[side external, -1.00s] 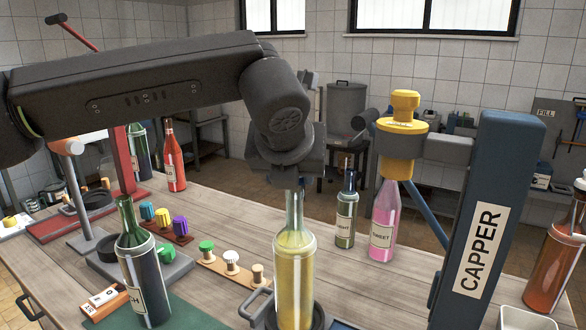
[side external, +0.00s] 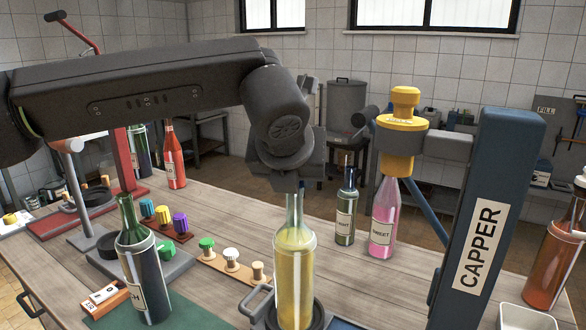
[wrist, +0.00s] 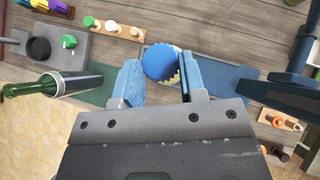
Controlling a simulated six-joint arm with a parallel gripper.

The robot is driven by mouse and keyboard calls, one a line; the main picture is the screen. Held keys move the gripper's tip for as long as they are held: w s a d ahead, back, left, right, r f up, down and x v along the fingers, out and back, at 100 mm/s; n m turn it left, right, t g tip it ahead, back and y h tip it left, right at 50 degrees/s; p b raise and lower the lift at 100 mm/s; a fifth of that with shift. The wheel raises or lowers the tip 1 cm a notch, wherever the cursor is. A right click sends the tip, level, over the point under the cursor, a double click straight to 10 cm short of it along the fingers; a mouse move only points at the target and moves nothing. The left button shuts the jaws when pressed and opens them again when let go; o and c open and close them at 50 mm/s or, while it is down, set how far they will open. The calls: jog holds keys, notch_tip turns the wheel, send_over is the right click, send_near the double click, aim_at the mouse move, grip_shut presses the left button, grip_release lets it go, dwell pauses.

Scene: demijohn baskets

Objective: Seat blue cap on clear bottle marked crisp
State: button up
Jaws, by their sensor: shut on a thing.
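In the side view, a clear bottle of yellow liquid (side external: 294,265) stands upright on a dark round base with a handle. No label shows on its visible side, so I cannot read "crisp" there. My gripper (side external: 293,185) points down right at the mouth of this bottle, and its fingers are mostly hidden there by the wrist housing. In the wrist view, a round blue cap (wrist: 160,61) sits between the blue fingers of my gripper (wrist: 161,78), which is shut on it. The cap hides the bottle below; I cannot tell whether they touch.
A dark bottle (side external: 145,275) stands to the left on a green mat. The capper (side external: 480,210) stands to the right, its yellow head above a pink bottle (side external: 384,220). A small dark bottle (side external: 345,215) is beside that. A rack of stoppers (side external: 232,268) lies left of the yellow bottle.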

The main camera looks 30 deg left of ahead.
jog(key=shift+f, duration=0.5)
dwell(2.2)
jog(key=o, duration=1)
jog(key=shift+c, duration=0.2)
jog(key=v, duration=1.4)
